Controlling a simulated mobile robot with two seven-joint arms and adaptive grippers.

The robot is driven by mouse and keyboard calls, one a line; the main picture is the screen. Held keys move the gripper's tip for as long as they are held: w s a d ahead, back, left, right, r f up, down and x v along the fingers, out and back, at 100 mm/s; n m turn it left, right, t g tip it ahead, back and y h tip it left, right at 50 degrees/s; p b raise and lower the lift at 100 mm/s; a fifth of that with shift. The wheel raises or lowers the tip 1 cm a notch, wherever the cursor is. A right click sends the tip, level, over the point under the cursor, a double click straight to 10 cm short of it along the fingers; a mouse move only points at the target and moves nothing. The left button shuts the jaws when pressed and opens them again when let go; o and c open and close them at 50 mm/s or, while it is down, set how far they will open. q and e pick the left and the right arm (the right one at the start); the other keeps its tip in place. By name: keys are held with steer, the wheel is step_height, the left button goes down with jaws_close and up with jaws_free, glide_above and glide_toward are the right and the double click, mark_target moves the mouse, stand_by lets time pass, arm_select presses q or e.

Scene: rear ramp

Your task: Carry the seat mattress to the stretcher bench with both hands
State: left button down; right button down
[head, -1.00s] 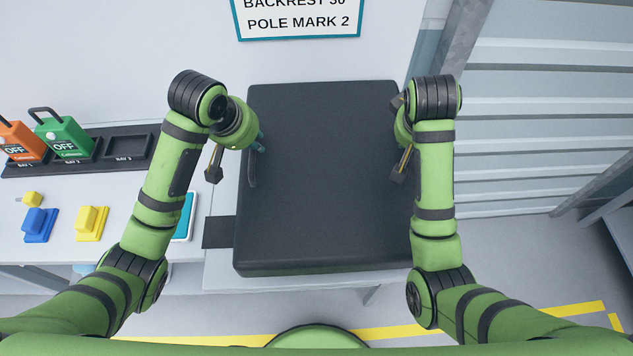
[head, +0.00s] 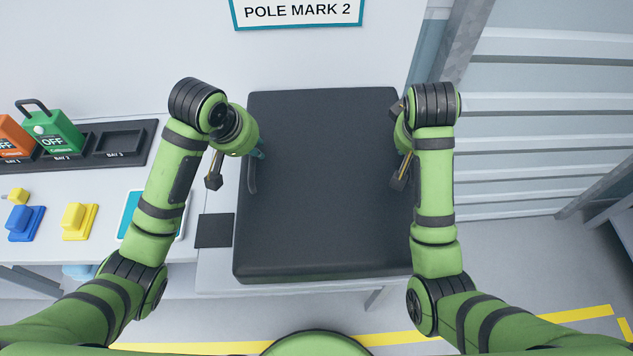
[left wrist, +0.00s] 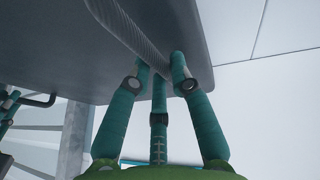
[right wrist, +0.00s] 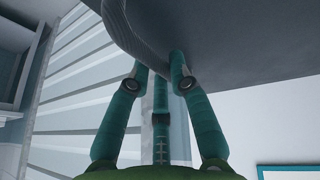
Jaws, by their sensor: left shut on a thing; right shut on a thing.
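The seat mattress (head: 322,190) is a thick dark grey slab, held in front of me between my two arms in the head view. My left gripper (head: 257,156) is at its left side, with the fingers shut on a strap handle there. The left wrist view shows those teal fingers (left wrist: 160,66) on the ribbed strap. My right gripper is at the mattress's right side, mostly hidden behind its own arm in the head view. In the right wrist view its fingers (right wrist: 160,66) close on a strap at the mattress edge. No stretcher bench is clearly identifiable.
A white counter at left carries a black bay rack (head: 125,140) with green (head: 50,128) and orange OFF units, plus blue (head: 25,222) and yellow (head: 78,220) blocks. A wall sign (head: 298,12) hangs ahead. A ribbed shutter (head: 550,120) stands at right. Yellow lines mark the floor.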

arm_select(q)
steer(key=c, duration=1.5)
jaws_free()
steer(key=shift+f, duration=0.3)
arm_select(e)
steer(key=c, duration=1.5)
jaws_free()
steer(key=shift+f, duration=0.3)
arm_select(q)
steer(key=o, duration=0.4)
steer(key=shift+r, duration=0.15)
arm_select(e)
steer(key=o, duration=0.4)
steer(key=shift+r, duration=0.1)
arm_select(q)
steer(key=shift+s, duration=0.1)
arm_select(e)
steer(key=shift+s+r, duration=0.1)
arm_select(q)
steer(key=shift+r, duration=0.1)
